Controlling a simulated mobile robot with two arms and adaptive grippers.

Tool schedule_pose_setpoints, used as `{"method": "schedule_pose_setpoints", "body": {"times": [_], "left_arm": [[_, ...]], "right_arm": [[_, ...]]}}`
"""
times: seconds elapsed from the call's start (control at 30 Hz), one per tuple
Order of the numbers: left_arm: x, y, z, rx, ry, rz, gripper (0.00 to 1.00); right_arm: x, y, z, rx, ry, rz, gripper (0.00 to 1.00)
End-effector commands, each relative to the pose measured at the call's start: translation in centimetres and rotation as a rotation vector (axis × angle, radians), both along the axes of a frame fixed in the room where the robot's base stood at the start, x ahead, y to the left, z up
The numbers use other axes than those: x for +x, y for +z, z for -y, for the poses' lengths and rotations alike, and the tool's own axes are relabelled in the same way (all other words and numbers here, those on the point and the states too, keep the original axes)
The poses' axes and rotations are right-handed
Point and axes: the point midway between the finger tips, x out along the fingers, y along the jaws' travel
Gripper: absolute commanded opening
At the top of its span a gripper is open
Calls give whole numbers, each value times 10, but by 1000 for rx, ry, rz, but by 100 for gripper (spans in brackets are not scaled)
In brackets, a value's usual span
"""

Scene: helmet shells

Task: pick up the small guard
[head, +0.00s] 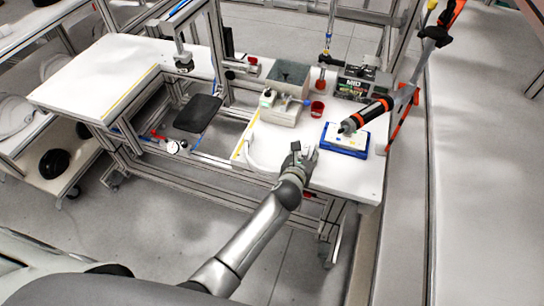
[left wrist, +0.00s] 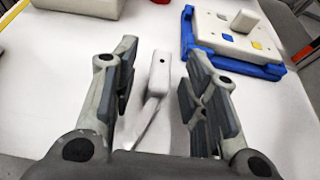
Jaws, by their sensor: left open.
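A small pale piece with a hole near its top and a long thin stem (left wrist: 159,72) lies on the white tabletop in the left wrist view. It looks like the small guard, but I cannot be sure. It shows between the two fingers of my left gripper (left wrist: 160,58), apart from both. My left gripper is open and empty. In the head view my left gripper (head: 302,156) is over the front edge of the white table (head: 350,182), where it hides the piece. My right gripper is not in view.
A blue tray (head: 347,153) with a white plate sits right of my left gripper; it also shows in the left wrist view (left wrist: 236,62). A red cup (head: 317,109) and a grey box (head: 290,74) stand behind. An orange-black tool (head: 368,114) hangs over the tray.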

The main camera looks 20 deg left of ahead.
Motion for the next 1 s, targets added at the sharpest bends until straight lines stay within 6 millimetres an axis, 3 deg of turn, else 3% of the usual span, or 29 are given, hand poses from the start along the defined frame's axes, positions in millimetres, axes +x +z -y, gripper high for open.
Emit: {"method": "schedule_pose_setpoints", "body": {"times": [0.2, 0.5, 1.0], "left_arm": [[0, 0, 0, 0, 0, 0, 40], [0, 0, 0, 0, 0, 0, 1], [1, 9, 0, 2, -1, 3, 0]], "right_arm": [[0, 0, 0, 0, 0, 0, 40], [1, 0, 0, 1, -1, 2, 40], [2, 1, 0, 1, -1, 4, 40]]}}
